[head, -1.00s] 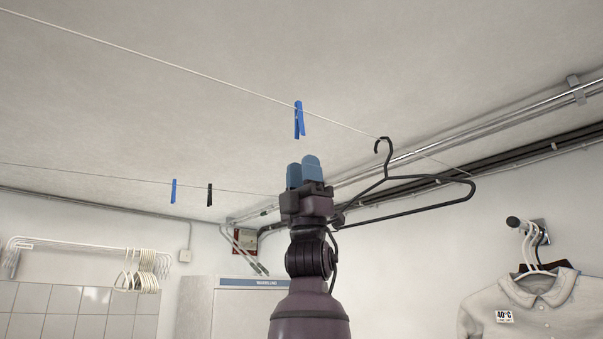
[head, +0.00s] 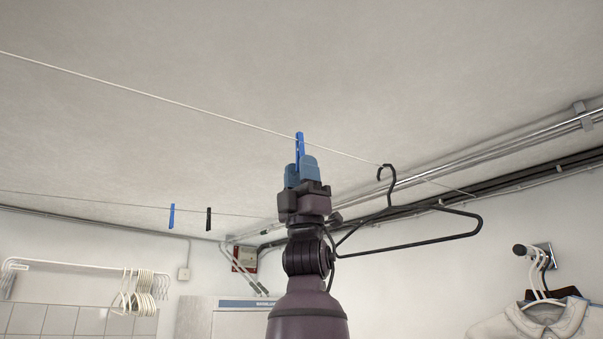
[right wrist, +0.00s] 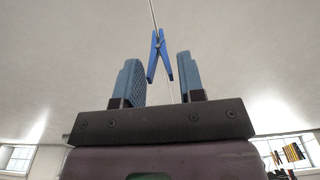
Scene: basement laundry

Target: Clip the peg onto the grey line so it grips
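A blue peg (head: 299,143) sits on the near pale line (head: 200,107), its legs hanging down. In the right wrist view the peg (right wrist: 159,56) has its top at the line (right wrist: 152,14) and its two legs spread toward me. My right gripper (head: 301,166) is just below the line, around the peg's lower part. In the right wrist view its blue-grey fingers (right wrist: 160,72) are apart, one on each side of the peg's legs, with gaps visible. My fingers hide the peg's lower end in the head view. My left gripper is not in view.
A black hanger (head: 410,242) hangs from the same line, close right of my right gripper. A farther line carries another blue peg (head: 171,216) and a black peg (head: 208,219). Pipes (head: 480,148) run along the ceiling at right. A shirt (head: 530,321) hangs on the right wall.

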